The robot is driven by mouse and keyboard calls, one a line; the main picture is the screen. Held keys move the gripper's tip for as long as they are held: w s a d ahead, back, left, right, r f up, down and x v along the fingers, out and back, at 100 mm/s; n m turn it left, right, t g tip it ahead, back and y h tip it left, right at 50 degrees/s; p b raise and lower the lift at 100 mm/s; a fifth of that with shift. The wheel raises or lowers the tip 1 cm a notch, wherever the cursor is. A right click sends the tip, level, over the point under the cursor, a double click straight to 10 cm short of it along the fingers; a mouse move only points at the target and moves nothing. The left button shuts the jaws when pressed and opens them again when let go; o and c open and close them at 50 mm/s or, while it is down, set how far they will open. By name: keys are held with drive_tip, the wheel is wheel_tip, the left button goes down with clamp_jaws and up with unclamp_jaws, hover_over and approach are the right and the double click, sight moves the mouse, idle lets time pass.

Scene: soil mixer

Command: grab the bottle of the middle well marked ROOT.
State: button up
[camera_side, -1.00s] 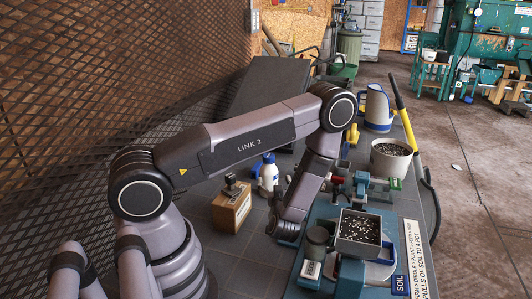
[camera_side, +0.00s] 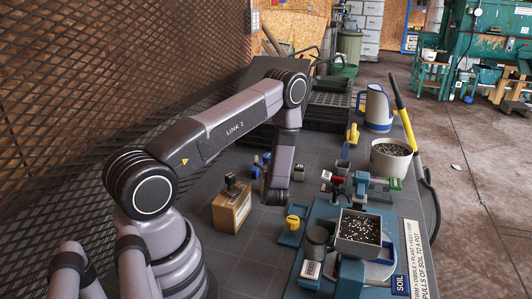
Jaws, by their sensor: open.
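My arm reaches across the bench, and its wrist hangs over the middle of it. The fingers of my gripper are not visible; the wrist and forearm hide that area. Small blue parts (camera_side: 257,164) show just left of my forearm, and I cannot tell what they belong to. A wooden block (camera_side: 232,210) with a black knob and a pale label stands left of my wrist.
A square pot of speckled soil (camera_side: 358,232) stands on the blue station marked SOIL. A round soil tub (camera_side: 391,160), a blue-and-white jug (camera_side: 378,108) and black trays (camera_side: 330,100) are farther back.

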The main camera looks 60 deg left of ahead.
drive_tip(key=shift+w+a, duration=0.15)
drive_tip(key=shift+a, duration=0.2)
drive_tip(key=shift+c, duration=0.4)
clamp_jaws()
